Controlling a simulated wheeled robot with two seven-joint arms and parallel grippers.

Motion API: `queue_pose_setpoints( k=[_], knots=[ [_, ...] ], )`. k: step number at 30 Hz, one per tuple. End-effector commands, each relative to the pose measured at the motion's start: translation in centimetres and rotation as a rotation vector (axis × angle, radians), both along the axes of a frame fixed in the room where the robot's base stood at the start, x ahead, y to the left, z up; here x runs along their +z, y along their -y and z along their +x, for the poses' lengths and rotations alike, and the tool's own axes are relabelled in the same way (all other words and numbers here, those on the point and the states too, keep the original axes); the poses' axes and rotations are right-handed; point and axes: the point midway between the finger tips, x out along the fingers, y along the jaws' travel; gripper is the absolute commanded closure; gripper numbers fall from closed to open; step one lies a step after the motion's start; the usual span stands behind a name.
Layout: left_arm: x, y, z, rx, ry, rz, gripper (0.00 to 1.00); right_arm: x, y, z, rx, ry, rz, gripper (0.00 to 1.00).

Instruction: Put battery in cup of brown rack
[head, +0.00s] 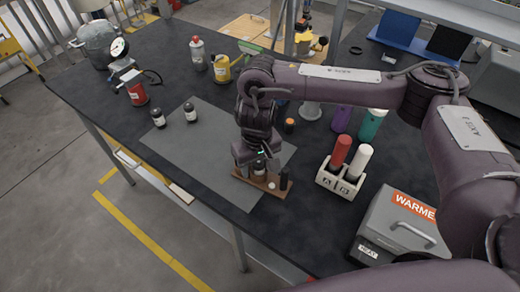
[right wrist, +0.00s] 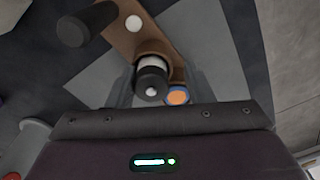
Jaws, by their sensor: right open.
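The brown rack (head: 241,178) lies at the front edge of the grey mat; it also shows in the right wrist view (right wrist: 121,41). A dark battery with a pale band (head: 259,168) stands upright at the rack, also seen in the right wrist view (right wrist: 151,78). Its lower end is hidden, so I cannot tell how deep it sits. My right gripper (right wrist: 150,92) is open, pointing down, with its fingers on either side of this battery. Two similar dark batteries, the left (head: 158,119) and the right (head: 190,112), stand on the mat. My left gripper is out of view.
A black cylinder (head: 284,181) and a white round piece (head: 272,186) are on the rack's right part. A white holder (head: 336,184) with red and white tubes stands to the right, with a grey warmer box (head: 398,222) beyond.

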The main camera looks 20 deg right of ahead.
Motion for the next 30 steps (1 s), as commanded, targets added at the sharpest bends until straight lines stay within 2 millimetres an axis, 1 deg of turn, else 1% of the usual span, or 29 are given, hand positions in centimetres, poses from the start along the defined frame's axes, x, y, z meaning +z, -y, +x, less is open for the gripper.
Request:
queue_pose_setpoints(
  k=[1, 4, 9, 12, 15, 18, 21, 30],
  knots=[
    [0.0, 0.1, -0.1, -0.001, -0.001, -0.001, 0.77, -0.4, 0.8, -0.8, 0.003, -0.026, -0.023, 0.48],
    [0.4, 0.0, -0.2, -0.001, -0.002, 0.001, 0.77, 1.8, 0.9, -0.7, 0.003, -0.023, -0.025, 0.48],
    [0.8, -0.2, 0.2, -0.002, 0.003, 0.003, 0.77, 5.8, 0.9, -0.6, 0.002, -0.019, -0.025, 0.48],
    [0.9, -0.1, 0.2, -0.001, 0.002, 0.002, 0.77, 7.7, 0.9, -0.6, 0.002, -0.017, -0.025, 0.48],
    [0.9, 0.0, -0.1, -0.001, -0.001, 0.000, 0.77, 9.3, 0.9, -0.7, 0.001, -0.018, -0.025, 0.48],
    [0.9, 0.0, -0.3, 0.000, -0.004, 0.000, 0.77, 10.3, 0.9, -0.7, 0.001, -0.018, -0.025, 0.48],
    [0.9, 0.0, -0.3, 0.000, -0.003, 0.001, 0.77, 11.0, 0.9, -0.7, 0.001, -0.020, -0.024, 0.48],
    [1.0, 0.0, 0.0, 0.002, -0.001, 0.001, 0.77, 11.2, 0.9, -0.7, 0.001, -0.020, -0.024, 0.48]
  ],
)
